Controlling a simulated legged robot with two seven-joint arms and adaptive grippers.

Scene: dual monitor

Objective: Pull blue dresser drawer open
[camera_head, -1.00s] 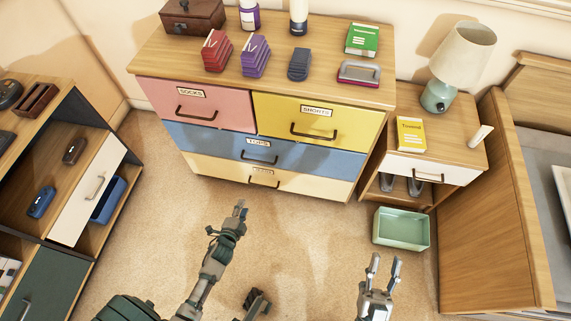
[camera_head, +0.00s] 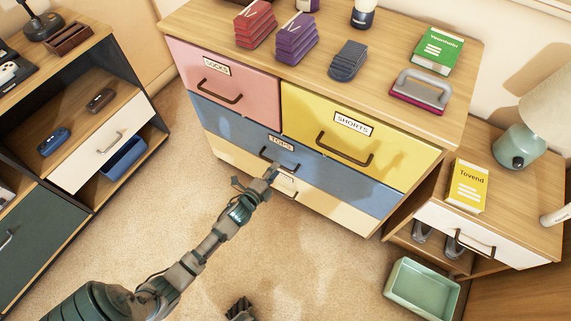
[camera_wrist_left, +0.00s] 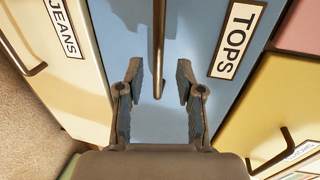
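The blue dresser drawer (camera_head: 230,126), labelled TOPS, spans the dresser below the pink and yellow drawers and appears closed. Its dark bar handle (camera_head: 279,158) sits under the label. My left gripper (camera_head: 270,172) is right at this handle in the head view. In the left wrist view the gripper (camera_wrist_left: 158,85) is open, with its two fingers on either side of the handle's line (camera_wrist_left: 158,45). The handle's end reaches between the fingertips, and neither finger visibly touches it.
The pink SOCKS drawer (camera_head: 240,95) and yellow SHORTS drawer (camera_head: 385,155) are above; the cream JEANS drawer (camera_head: 235,157) is below. A green bin (camera_head: 423,287) stands on the floor at right, near the nightstand (camera_head: 520,230). A shelf unit is at left.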

